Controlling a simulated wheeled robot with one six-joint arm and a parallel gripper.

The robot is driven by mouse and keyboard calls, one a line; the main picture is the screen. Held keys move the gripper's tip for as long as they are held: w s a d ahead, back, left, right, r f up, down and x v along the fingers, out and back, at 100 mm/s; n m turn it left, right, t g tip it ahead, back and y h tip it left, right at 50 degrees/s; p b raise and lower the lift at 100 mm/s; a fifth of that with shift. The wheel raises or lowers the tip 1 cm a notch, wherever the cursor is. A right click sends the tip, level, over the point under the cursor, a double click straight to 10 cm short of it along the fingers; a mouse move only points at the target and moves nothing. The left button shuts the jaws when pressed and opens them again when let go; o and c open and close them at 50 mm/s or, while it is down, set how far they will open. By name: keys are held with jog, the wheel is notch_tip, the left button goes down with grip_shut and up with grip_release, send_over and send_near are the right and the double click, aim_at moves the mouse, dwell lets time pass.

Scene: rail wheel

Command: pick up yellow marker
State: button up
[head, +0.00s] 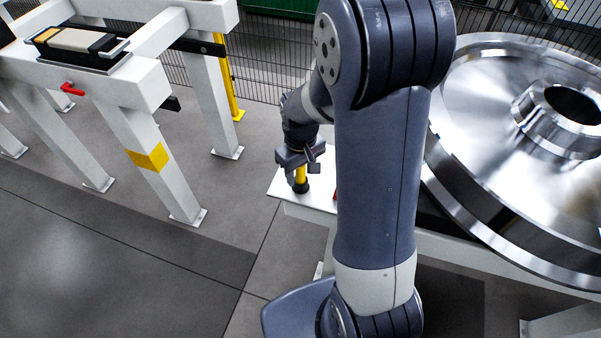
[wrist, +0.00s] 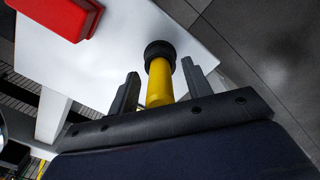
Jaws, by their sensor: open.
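The yellow marker (wrist: 160,83) has a yellow body and a wide black end, and stands on a white table (wrist: 130,25). In the wrist view it is between the two dark fingers of my gripper (wrist: 158,88), with a gap visible on each side. My gripper is open. In the head view, my gripper (head: 301,160) is over the left end of the white table (head: 285,186). The yellow marker (head: 300,174) shows just below the gripper, its black end down at the table. The marker's other end is hidden by the gripper.
A red object (wrist: 62,15) lies on the table near the marker. A large shiny rail wheel (head: 480,110) stands to the right of my arm. A white frame (head: 145,85) stands at the left. Bare grey floor (head: 120,260) is at the lower left.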

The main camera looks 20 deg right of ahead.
grip_shut()
dwell(0.5)
notch_tip(320, 180, up, 10)
jog(key=shift+b, duration=0.45)
